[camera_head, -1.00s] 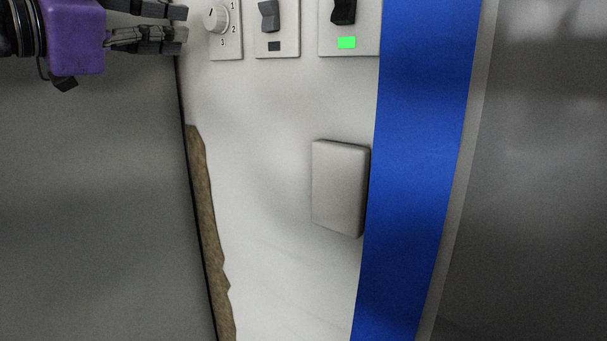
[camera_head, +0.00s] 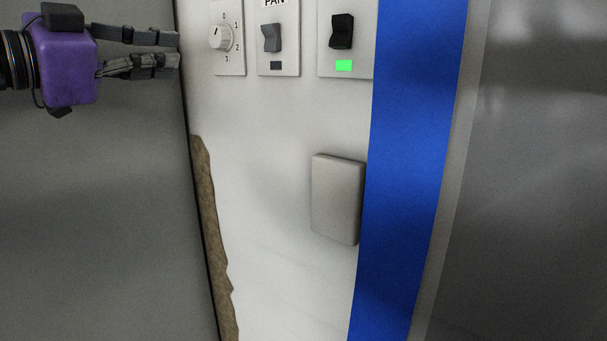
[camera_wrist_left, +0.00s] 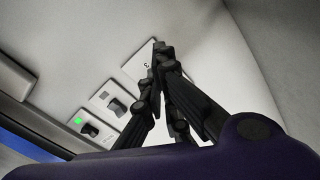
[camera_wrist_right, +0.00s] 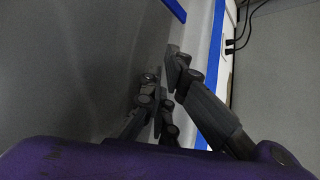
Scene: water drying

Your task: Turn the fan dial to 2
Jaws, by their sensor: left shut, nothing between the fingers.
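The fan dial (camera_head: 221,38) is a round pale knob on a wall plate at the top of the head view, with 0, 1, 2 and 3 printed around it. Its dark mark points upward, roughly toward 0, not toward 2. My left gripper (camera_head: 178,51) is left of the dial, fingers pointing right at it, apart from it as far as I can tell. It is shut and empty. In the left wrist view its fingers (camera_wrist_left: 157,60) hide most of the dial plate (camera_wrist_left: 140,62). My right gripper (camera_wrist_right: 165,70) shows only in its wrist view, fingers close together.
A grey fan switch (camera_head: 271,38) and a black switch (camera_head: 342,31) with a lit green light (camera_head: 344,66) sit right of the dial. A blank box (camera_head: 338,198) projects from the wall below. A blue strip (camera_head: 405,170) runs down the right.

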